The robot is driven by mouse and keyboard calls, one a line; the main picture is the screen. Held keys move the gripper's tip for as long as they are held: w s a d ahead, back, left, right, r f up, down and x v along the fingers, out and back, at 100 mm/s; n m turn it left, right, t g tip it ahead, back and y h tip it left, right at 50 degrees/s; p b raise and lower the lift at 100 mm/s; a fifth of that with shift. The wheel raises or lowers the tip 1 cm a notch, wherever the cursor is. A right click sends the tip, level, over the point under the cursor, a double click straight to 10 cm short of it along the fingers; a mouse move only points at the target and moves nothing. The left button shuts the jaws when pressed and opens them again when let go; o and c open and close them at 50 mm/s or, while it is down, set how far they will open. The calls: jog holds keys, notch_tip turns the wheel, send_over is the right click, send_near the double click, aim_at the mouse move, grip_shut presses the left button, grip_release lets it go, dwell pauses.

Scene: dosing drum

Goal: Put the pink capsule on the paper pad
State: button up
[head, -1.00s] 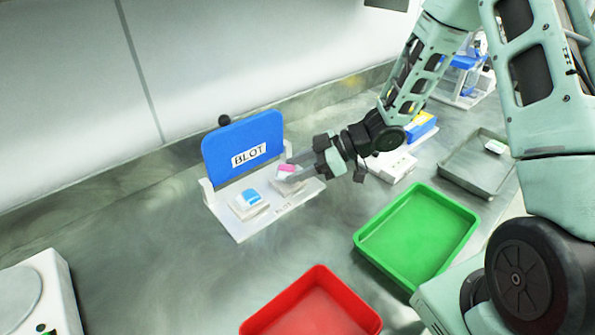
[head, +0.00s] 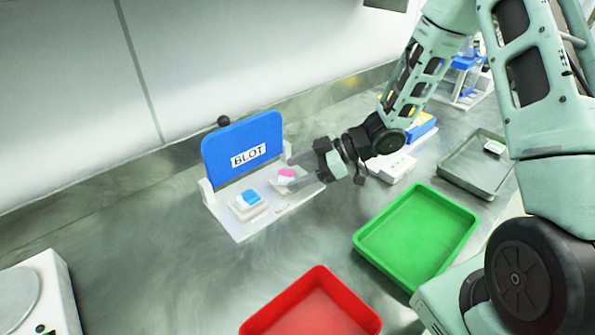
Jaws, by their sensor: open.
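The pink capsule (head: 287,173) rests at the right side of the white base of the blot station, on a small pale pad whose outline is partly hidden by my gripper. My gripper (head: 300,184) is open, with its pale fingers reaching in from the right close beside the capsule. I cannot tell whether a finger touches it. A blue and white capsule (head: 249,197) sits on the left paper pad (head: 253,213) of the same station. The blue BLOT board (head: 242,143) stands upright behind both.
A green tray (head: 415,238) stands front right and a red tray (head: 312,306) at the front. A grey metal tray (head: 478,165) and white boxes (head: 392,167) lie right. A white device (head: 38,292) is at front left. Bare counter lies left of the station.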

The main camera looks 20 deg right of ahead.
jog(key=v, duration=1.1)
jog(key=w+a+r+m+t+h, duration=0.2)
jog(key=w+a+r+m+h, duration=0.15)
jog(key=a+h, duration=0.5)
jog(key=s+a+r+m+g+h, duration=0.1)
jog(key=s+a+g, duration=0.2)
jog(key=s, duration=1)
jog(key=s+a+r+m+g+h, duration=0.1)
jog(key=s+a+g, duration=0.2)
jog(key=s, duration=1.1)
jog(key=a, duration=0.2)
jog(key=shift+a+r+m, duration=0.35)
jog(key=shift+a+r, duration=0.05)
jog(key=shift+c, duration=0.2)
